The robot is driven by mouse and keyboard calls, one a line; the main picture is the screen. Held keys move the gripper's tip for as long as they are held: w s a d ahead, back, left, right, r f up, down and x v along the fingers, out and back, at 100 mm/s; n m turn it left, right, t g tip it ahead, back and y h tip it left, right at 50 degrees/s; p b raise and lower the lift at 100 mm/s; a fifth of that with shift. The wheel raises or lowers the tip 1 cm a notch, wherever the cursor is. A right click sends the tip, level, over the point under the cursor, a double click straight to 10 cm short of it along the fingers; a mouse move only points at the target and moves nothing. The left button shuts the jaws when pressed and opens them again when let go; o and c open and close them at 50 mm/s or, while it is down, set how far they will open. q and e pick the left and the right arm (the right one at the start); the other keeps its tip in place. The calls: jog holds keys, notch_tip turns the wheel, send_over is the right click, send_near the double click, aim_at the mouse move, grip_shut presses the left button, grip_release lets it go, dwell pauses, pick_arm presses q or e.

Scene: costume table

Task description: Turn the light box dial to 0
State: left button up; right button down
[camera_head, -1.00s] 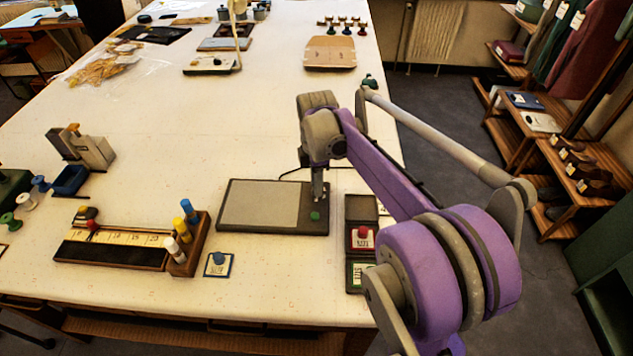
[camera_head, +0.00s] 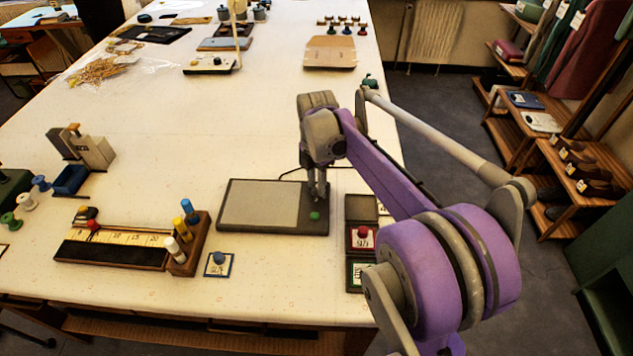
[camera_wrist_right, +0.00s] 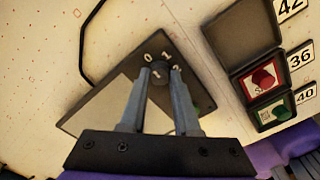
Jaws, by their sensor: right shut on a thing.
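The light box (camera_head: 260,205) is a flat dark box with a pale panel, lying on the white table. Its small dark dial (camera_wrist_right: 159,68) shows in the right wrist view, with white marks around it, a 0 among them. My right gripper (camera_head: 317,192) points down at the right end of the box. In the wrist view its fingertips (camera_wrist_right: 160,73) sit on either side of the dial and are shut on it. Which mark the dial points to is not clear. A green button (camera_head: 315,216) is on the box near the fingers. My left gripper is out of view.
Open dark cases with a red (camera_head: 362,237) and a green-labelled box (camera_head: 361,275) stand right of the light box. A blue-knobbed card (camera_head: 219,262) and a wooden rack with coloured tubes (camera_head: 190,243) are at front left.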

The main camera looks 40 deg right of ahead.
aim_at(316, 187)
jog(key=c, duration=0.6)
grip_release()
jog(key=shift+c, duration=0.2)
notch_tip(316, 187, up, 11)
jog(key=shift+p, duration=0.35)
jog(key=shift+f, duration=0.15)
